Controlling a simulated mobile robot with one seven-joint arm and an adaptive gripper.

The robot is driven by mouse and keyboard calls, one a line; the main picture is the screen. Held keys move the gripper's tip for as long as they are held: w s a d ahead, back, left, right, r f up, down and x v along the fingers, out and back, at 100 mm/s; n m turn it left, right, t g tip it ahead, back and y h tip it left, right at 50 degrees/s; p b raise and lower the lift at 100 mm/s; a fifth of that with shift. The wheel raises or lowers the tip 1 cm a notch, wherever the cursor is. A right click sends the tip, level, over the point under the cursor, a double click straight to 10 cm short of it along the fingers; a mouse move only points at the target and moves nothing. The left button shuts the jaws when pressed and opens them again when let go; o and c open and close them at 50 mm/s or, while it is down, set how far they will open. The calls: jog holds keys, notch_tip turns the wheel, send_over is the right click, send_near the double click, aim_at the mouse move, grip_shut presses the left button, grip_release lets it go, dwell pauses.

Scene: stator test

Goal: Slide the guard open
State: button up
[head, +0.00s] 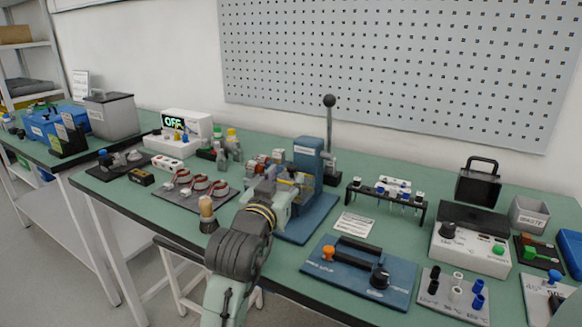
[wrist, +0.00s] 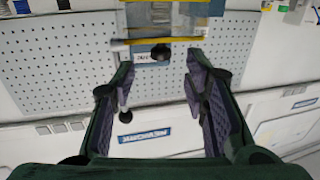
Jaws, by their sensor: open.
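A blue press (head: 308,160) with a tall black-knobbed lever stands on a blue base on the green bench. Its guard (wrist: 135,42) appears in the wrist view as a see-through panel with yellow edging at the top. A round black knob (wrist: 161,53) sits at the guard's yellow edge. My gripper (wrist: 159,82) is open and empty, with its fingers apart and the knob just beyond the tips, between them in the picture. In the head view my gripper (head: 288,190) is in front of the press, and my arm hides part of the guard.
A blue fixture plate (head: 335,280) lies right of the press, with a tube rack (head: 385,205) behind it. A dark tray of copper-coloured parts (head: 185,192) and a wood-handled brush (head: 207,212) are left of my arm. A pegboard wall closes the back.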

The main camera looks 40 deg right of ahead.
aim_at(290, 170)
jog(key=p+x, duration=0.1)
jog(key=x, duration=0.5)
jog(key=shift+w+d, duration=0.2)
grip_shut()
dwell(0.5)
jog(key=shift+w, duration=0.1)
